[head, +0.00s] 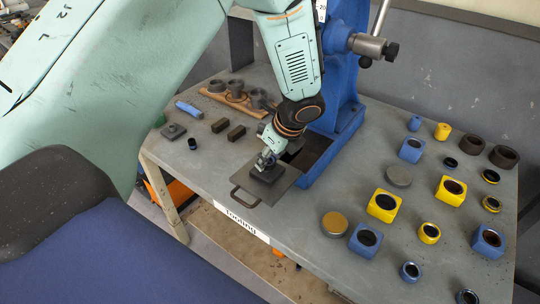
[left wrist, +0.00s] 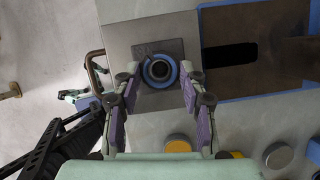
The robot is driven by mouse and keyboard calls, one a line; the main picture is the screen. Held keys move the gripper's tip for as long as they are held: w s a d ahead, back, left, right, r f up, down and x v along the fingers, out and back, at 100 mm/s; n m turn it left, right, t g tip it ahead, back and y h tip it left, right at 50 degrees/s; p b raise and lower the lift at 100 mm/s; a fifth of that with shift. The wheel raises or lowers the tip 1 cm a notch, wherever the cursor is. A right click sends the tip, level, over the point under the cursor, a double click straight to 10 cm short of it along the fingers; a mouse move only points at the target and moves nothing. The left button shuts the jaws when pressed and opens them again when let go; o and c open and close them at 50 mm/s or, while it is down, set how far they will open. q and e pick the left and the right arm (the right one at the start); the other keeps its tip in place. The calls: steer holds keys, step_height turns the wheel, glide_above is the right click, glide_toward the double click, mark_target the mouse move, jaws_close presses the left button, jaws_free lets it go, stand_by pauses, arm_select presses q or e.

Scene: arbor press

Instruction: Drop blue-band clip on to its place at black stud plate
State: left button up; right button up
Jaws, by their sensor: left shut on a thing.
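My left gripper (head: 266,161) points down over a dark square plate (head: 268,174), which appears to be the black stud plate and rests on a grey metal slide. In the left wrist view, the fingers of my left gripper (left wrist: 160,74) are shut on a small ring with a blue band, the blue-band clip (left wrist: 173,73). The ring is over the dark square plate (left wrist: 142,49), towards its lower right part. Its dark centre shows, but I cannot tell whether it touches the plate. The stud is not clear. A part that looks like my right gripper (left wrist: 80,96) shows small at the left.
The blue press (head: 340,120) stands directly behind the slide. A bent handle (head: 243,197) sticks out of the slide's front. Another dark plate with a knob (head: 173,131) and a small dark ring (head: 192,144) lie left. Yellow and blue blocks (head: 383,206) crowd the right side.

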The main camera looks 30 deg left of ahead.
arm_select(q)
steer(key=shift+f, duration=0.3)
steer(key=shift+o, duration=1.4)
steer(key=o, duration=0.5)
steer(key=shift+o, duration=0.2)
steer(key=w+v, duration=0.1)
steer(key=v, duration=1.1)
steer(key=shift+s, duration=0.45)
